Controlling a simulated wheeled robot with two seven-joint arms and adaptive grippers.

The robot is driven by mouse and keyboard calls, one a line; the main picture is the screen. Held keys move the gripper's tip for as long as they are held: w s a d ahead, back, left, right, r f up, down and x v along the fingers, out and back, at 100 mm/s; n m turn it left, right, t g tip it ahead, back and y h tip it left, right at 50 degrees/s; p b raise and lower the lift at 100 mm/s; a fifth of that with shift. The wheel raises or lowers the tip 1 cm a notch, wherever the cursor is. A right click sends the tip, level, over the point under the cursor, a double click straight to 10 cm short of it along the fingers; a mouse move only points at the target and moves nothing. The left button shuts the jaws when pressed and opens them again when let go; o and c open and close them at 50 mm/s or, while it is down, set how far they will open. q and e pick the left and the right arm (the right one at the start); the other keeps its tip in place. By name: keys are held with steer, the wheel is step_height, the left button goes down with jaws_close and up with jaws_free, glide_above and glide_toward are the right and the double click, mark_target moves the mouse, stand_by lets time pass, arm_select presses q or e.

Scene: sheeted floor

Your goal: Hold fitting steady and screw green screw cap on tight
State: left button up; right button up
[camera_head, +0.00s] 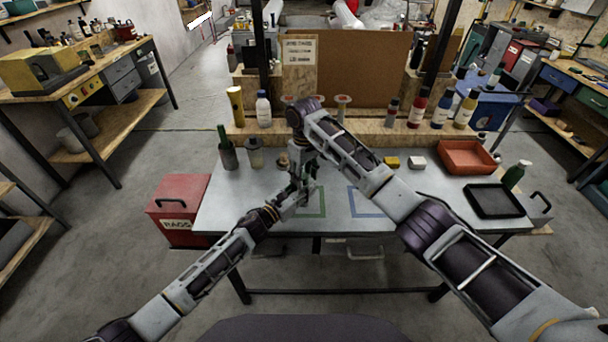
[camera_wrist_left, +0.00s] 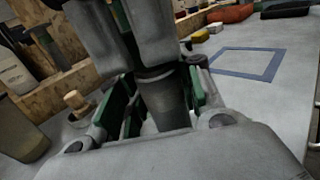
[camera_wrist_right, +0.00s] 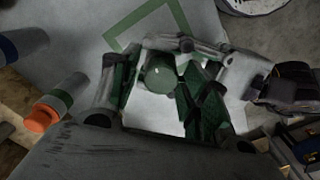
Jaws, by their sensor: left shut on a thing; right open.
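The fitting (camera_wrist_left: 165,98) is a dark grey, roughly upright cylinder in the left wrist view. My left gripper (camera_head: 308,186) is shut on it, with green pads on both sides, above the table near the green outlined square. My right gripper (camera_head: 296,174) points down from above, close over the left one; its fingers also show at the top of the left wrist view (camera_wrist_left: 125,35). The round green screw cap (camera_wrist_right: 160,76) lies between the right gripper's open fingers (camera_wrist_right: 165,85) in the right wrist view. The joint between cap and fitting is hidden by the fingers.
Green (camera_head: 322,203) and blue (camera_head: 352,203) outlined squares mark the grey table. Bottles (camera_head: 228,155) stand at its back left. Yellow (camera_head: 391,162) and white (camera_head: 417,162) blocks, a red-orange bin (camera_head: 467,169) and a black tray (camera_head: 493,214) are right. A red rags box (camera_head: 180,207) stands left.

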steer(key=shift+n, duration=4.3)
steer(key=shift+c, duration=0.2)
jaws_close()
steer(key=shift+m, duration=2.3)
steer(key=m, duration=0.4)
steer(key=shift+m, duration=0.4)
steer(key=m, duration=0.5)
steer(key=shift+m, duration=2.5)
